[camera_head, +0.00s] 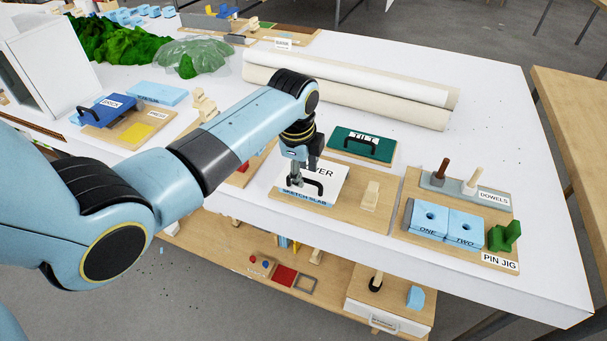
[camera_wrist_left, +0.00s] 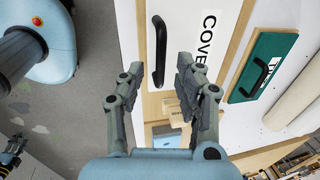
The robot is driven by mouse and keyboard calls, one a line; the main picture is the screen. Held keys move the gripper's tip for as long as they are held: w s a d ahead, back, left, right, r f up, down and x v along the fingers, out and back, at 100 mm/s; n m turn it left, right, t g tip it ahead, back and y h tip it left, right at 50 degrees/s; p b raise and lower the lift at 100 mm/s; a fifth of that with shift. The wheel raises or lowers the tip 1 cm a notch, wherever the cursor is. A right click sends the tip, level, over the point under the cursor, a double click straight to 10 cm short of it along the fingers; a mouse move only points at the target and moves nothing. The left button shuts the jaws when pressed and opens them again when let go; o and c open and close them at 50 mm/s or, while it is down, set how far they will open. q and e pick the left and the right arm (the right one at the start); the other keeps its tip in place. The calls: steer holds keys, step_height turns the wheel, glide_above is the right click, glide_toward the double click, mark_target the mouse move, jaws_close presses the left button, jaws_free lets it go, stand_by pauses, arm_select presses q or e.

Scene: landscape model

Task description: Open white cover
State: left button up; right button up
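The white cover (camera_head: 329,172) lies flat on its wooden board, its label partly hidden by my arm. A blue strip marked SKETCH SLAB (camera_head: 303,197) shows at its front edge. The cover has a black bar handle (camera_head: 314,186). My left gripper (camera_head: 295,180) is over the cover by the handle's left part. In the left wrist view, the cover (camera_wrist_left: 185,40) and handle (camera_wrist_left: 159,50) show ahead of the open, empty fingers (camera_wrist_left: 160,70). I see no grip on the handle. A dark part at the lower left (camera_wrist_left: 12,150) looks like my right gripper, too small to read.
A wooden block (camera_head: 371,195) stands on the board right of the cover. A green TILT plate (camera_head: 362,146) with a black handle is behind. The pin jig board (camera_head: 410,233) is to the right. Long white rolls (camera_head: 350,85) lie farther back. The table's front edge is close.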

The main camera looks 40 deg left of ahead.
arm_select(q)
steer(key=shift+w+f, duration=0.2)
steer(key=shift+f, duration=0.75)
jaws_close()
